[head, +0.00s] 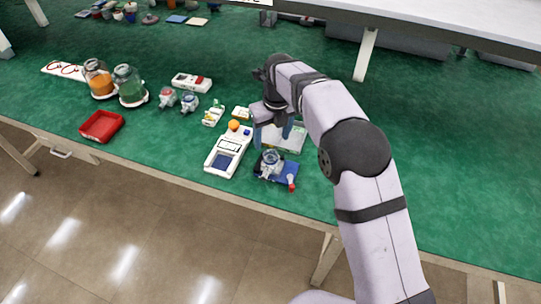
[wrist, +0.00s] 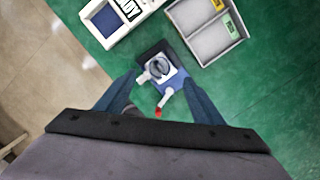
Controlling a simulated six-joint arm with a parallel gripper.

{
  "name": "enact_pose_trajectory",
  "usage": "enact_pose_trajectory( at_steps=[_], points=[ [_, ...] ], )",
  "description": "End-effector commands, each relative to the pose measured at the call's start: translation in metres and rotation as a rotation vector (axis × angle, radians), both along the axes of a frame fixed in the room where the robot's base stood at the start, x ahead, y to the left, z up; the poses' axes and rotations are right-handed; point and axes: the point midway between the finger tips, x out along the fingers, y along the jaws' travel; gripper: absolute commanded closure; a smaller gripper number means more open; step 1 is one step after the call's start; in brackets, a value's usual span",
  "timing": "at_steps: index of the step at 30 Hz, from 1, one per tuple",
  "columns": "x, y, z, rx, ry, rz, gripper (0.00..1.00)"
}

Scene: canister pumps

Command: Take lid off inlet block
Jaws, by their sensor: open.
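A small blue-based unit (head: 283,174) with a clear and grey round top stands near the front edge of the table. I take it for the inlet block, but cannot tell for sure. In the wrist view its dark and blue base (wrist: 172,84) carries a round grey cap-like part (wrist: 156,68), possibly the lid. A white arm with a red tip (wrist: 164,101) sticks out from it towards me. My gripper (head: 272,137) is open, with blue fingers, above and behind the unit in the head view. In the wrist view the unit shows between the spread fingers (wrist: 160,80), with nothing gripped.
A white device with a screen (head: 228,152) stands left of the unit. A grey compartment tray (wrist: 207,28) lies just behind it. Farther left are small pumps (head: 188,103), jars (head: 129,84) and a red tray (head: 101,126). The green table is clear to the right.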

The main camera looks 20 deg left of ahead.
Motion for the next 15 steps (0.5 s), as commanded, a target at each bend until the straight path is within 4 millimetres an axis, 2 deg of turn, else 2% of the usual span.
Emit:
enact_pose_trajectory(
  at_steps=[9, 15],
  points=[
    [0.001, 0.001, -0.02, -0.002, 0.001, 0.002, 0.38],
    [0.001, 0.001, -0.024, -0.002, 0.002, 0.002, 0.38]
  ],
)
